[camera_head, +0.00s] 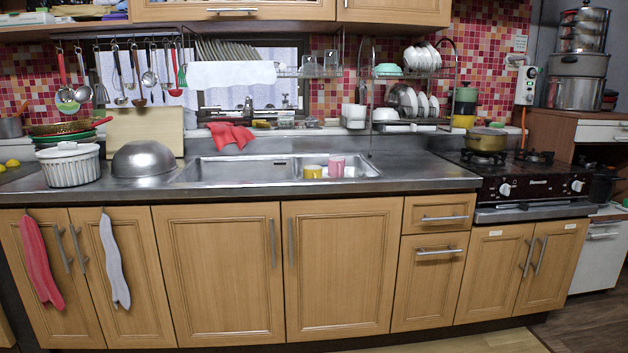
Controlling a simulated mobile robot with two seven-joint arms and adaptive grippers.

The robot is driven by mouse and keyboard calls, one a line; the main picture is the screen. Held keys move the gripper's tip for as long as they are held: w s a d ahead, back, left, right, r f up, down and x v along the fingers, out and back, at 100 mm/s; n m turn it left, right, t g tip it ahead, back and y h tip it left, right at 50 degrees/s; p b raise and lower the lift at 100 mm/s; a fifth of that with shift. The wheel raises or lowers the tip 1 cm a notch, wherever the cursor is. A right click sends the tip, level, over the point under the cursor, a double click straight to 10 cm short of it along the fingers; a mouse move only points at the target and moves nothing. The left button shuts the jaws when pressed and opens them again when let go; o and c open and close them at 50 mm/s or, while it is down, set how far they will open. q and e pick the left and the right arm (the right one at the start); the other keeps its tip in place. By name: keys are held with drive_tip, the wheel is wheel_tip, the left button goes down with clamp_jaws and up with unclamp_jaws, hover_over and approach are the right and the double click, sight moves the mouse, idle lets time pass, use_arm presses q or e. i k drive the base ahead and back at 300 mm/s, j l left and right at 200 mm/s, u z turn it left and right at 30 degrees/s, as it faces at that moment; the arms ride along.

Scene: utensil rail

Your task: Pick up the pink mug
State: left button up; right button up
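The pink mug (336,167) is in the camera_head view, at the front right part of the sink (240,170). A yellow mug (312,172) is close beside it on its left; I cannot tell whether the two touch. The lower part of the pink mug is partly hidden by the sink's front edge and the yellow mug. Neither of my grippers shows in this view.
A metal bowl (142,159) and a white ribbed pot (70,166) stand on the counter left of the sink. A stove with a pot (486,140) is at the right. The counter right of the sink (420,172) is clear.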

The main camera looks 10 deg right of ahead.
sight(336, 164)
drive_tip(key=l+u, duration=0.2)
drive_tip(key=u, duration=0.25)
drive_tip(key=i+l+u, duration=0.1)
drive_tip(key=l+u, duration=0.15)
drive_tip(key=u, duration=0.25)
drive_tip(key=l+u, duration=0.2)
drive_tip(key=u, duration=0.25)
drive_tip(key=k+l+u, duration=0.2)
drive_tip(key=l, duration=0.15)
drive_tip(key=l+u, duration=0.2)
drive_tip(key=l, duration=0.2)
drive_tip(key=k+l+u, duration=0.15)
drive_tip(key=l, duration=0.2)
